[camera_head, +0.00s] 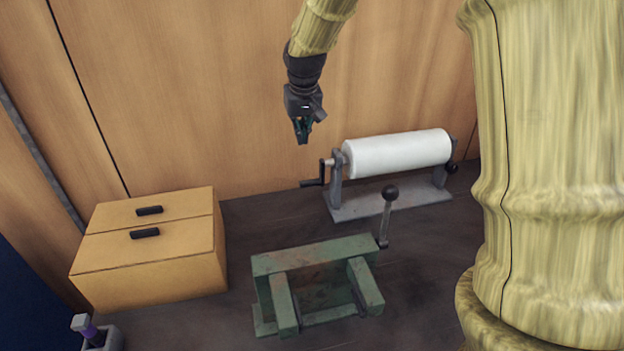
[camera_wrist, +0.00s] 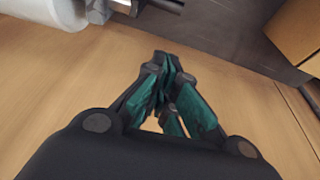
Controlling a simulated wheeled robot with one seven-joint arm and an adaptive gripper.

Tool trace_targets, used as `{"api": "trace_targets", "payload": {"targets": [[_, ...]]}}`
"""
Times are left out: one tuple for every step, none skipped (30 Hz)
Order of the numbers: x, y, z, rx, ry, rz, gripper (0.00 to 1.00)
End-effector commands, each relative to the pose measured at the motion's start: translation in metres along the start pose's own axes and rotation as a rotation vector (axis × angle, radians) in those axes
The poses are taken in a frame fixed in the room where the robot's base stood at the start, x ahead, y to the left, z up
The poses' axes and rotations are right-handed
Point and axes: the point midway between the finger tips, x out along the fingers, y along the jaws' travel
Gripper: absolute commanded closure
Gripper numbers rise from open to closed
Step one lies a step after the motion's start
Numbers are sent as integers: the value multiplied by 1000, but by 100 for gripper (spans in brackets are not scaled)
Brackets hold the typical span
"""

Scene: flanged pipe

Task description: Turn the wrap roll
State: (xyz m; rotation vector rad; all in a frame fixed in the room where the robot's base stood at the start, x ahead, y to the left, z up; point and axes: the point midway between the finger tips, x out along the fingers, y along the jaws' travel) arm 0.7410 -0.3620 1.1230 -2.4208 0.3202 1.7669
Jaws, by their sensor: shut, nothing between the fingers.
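The wrap roll (camera_head: 400,152) is a white cylinder lying level in a grey stand (camera_head: 385,203) at the back right of the bench. A dark crank handle (camera_head: 316,178) sticks out from the stand's left end. The white roll (camera_wrist: 50,20) shows at that view's upper left, with part of the dark crank (camera_wrist: 165,5) at the top edge.
A green vise-like frame (camera_head: 315,258) with a black-knobbed lever (camera_head: 389,212) stands in front of the roll stand. A yellow two-drawer box (camera_head: 150,250) stands at left. A small grey holder (camera_head: 100,340) is at the lower left. A wooden wall (camera_head: 200,90) rises behind.

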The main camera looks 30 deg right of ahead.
Motion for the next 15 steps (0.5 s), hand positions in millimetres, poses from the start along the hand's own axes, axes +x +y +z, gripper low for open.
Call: {"api": "trace_targets", "payload": {"targets": [[3,-3,1,3,21,-8,100],[1,-5,1,6,30,-12,100],[-1,-6,1,8,40,-15,100],[-2,-7,0,10,46,-17,100],[-3,-8,0,12,51,-18,100],[-3,-8,0,12,55,-20,100],[-3,-8,-1,13,57,-20,100],[-3,-8,-1,13,58,-20,100],[-1,-8,-1,14,58,-20,100],[0,-8,-1,14,58,-19,100],[3,-8,-2,14,57,-19,100],[7,-8,-2,14,56,-19,100],[10,-8,-2,14,55,-19,100],[14,-8,-2,14,55,-19,100],[19,-8,-2,14,55,-19,100]]}}
